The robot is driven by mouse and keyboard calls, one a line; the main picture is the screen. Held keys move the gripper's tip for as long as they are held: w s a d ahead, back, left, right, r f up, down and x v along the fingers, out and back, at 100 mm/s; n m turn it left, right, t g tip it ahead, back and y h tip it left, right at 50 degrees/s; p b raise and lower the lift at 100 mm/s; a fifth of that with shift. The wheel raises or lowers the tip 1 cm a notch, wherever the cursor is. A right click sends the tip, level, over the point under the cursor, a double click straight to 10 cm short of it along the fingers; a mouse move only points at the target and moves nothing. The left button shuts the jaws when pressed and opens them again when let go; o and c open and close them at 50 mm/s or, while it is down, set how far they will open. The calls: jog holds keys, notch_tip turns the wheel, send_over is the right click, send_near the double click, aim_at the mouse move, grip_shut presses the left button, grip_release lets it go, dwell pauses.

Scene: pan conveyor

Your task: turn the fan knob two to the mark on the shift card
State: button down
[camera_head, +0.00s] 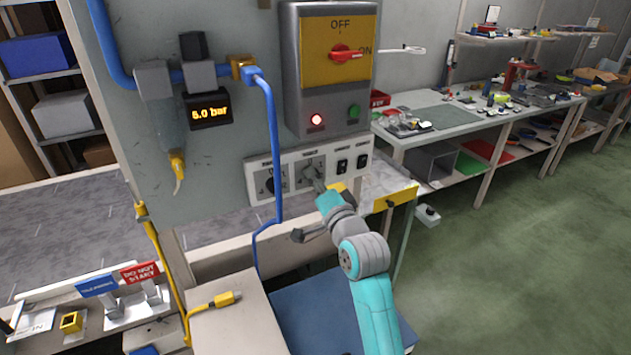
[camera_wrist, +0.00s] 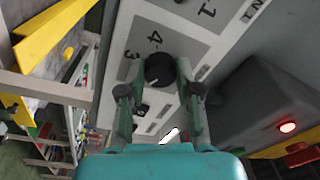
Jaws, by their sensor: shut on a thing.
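My gripper (camera_head: 320,187) is at the right one of two dark dial knobs on the white control strip. In the wrist view its two fingers (camera_wrist: 158,82) stand on either side of a round black knob (camera_wrist: 158,66) and are closed on it. The digits 3 and 4 show on the dial face (camera_wrist: 140,30) beside this knob. Its pointer is hard to make out. The left knob (camera_head: 269,184) is free. The labels above the dials are too small to read surely. I cannot make out a shift card.
Above the strip is a grey box (camera_head: 291,75) with a red switch, a lit red lamp and a green button. A yellow-edged ledge (camera_head: 397,197) is close to my arm's right.

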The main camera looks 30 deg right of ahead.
jog(key=c, duration=0.8)
grip_release()
jog(key=s, duration=0.8)
jog(key=s+f, duration=0.1)
jog(key=s, duration=0.3)
jog(key=shift+a, duration=0.3)
